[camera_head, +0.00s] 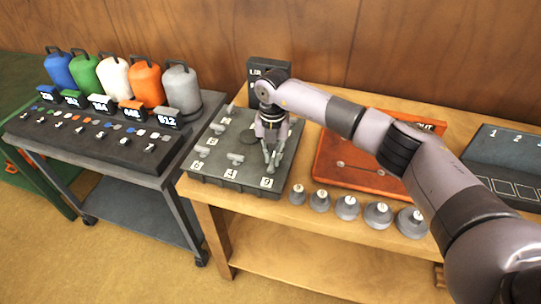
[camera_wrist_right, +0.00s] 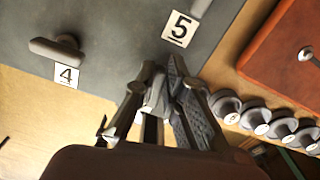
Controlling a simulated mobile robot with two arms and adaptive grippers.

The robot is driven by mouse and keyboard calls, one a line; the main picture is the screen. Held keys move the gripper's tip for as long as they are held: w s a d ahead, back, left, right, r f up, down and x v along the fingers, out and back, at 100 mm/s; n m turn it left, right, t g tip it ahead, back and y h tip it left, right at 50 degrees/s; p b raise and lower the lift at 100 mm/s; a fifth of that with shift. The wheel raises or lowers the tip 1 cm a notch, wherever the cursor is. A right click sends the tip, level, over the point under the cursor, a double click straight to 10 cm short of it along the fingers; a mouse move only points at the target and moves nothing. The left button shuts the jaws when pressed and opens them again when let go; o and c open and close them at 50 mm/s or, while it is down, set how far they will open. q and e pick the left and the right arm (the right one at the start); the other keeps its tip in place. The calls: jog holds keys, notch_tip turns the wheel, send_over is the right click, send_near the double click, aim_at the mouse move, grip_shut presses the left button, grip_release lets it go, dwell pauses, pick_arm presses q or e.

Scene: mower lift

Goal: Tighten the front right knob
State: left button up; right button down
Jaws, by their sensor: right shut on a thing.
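The grey board (camera_head: 215,170) lies on the wooden table and carries several grey T-shaped knobs with white number labels. One knob (camera_head: 235,158) stands at its front middle; in the right wrist view that knob (camera_wrist_right: 58,50) is beside the label 4 (camera_wrist_right: 67,75). My right gripper (camera_head: 271,166) is over the board's front right corner, pointing down. In the right wrist view my right gripper (camera_wrist_right: 162,82) is shut on the front right knob, near the label 5 (camera_wrist_right: 180,28). The fingers hide most of that knob. My left gripper is not in view.
An orange-red tray (camera_head: 335,165) with metal pins lies right of the board. Several grey weights (camera_head: 347,207) line the table's front edge. A dark numbered tray (camera_head: 500,160) is at far right. Coloured canisters (camera_head: 115,82) stand on a dark cart (camera_head: 90,140) at left.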

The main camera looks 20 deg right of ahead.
jog(key=shift+s+d+m, duration=0.1)
jog(key=shift+d+m, duration=0.1)
jog(key=shift+m, duration=0.9)
jog(key=c, duration=1.7)
grip_release()
jog(key=shift+o, duration=0.2)
jog(key=shift+r, duration=0.15)
notch_tip(320, 180, up, 12)
